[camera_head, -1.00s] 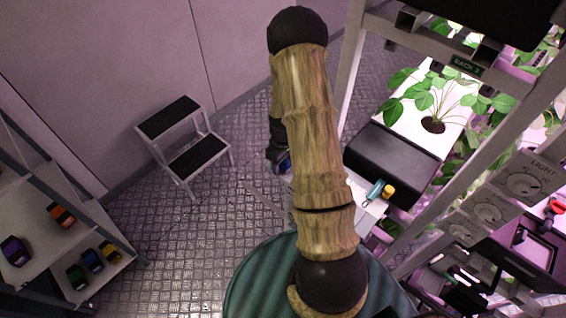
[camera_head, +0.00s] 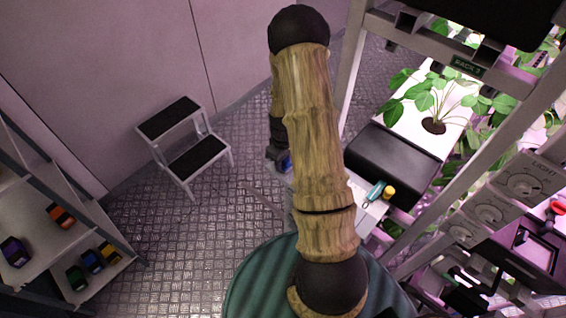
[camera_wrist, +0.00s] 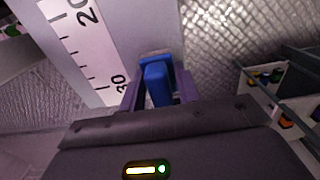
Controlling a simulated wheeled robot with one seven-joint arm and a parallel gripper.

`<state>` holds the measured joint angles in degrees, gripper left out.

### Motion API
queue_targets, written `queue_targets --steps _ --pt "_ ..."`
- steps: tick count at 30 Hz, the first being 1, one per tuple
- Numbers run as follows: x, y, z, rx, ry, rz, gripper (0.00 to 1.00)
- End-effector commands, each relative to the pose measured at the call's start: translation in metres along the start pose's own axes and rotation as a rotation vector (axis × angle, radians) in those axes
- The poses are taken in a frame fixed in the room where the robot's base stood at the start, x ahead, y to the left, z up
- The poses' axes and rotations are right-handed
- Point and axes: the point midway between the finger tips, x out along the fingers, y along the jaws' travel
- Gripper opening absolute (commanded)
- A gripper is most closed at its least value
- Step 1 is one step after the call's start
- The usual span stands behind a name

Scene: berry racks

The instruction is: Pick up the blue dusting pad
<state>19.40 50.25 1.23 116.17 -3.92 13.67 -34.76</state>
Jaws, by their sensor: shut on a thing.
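The blue dusting pad (camera_wrist: 157,82) is between the two fingers of my gripper (camera_wrist: 160,92) in the wrist view. The fingers are shut on it, one on each side. In the head view, a small blue patch of the pad (camera_head: 284,163) shows beside my arm, at the left end of a white surface (camera_head: 370,212). Most of my gripper and the pad is hidden behind my arm there. I cannot tell whether the pad still touches the surface below it.
A step stool (camera_head: 185,145) stands on the metal floor at the left. A shelf (camera_head: 40,240) with small coloured items is at the far left. A plant rack with a black box (camera_head: 393,165) is at the right. A teal-handled tool (camera_head: 374,192) and yellow item (camera_head: 389,192) lie near the box.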

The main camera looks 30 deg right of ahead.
Motion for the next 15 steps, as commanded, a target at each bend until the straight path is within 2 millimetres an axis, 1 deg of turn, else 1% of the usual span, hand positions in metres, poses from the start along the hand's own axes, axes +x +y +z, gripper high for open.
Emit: queue_targets --steps 5,15 --pt "-0.019 0.001 -0.001 0.001 0.005 0.004 0.1" --pt "-0.074 0.001 -0.001 0.0 0.005 0.004 0.1"
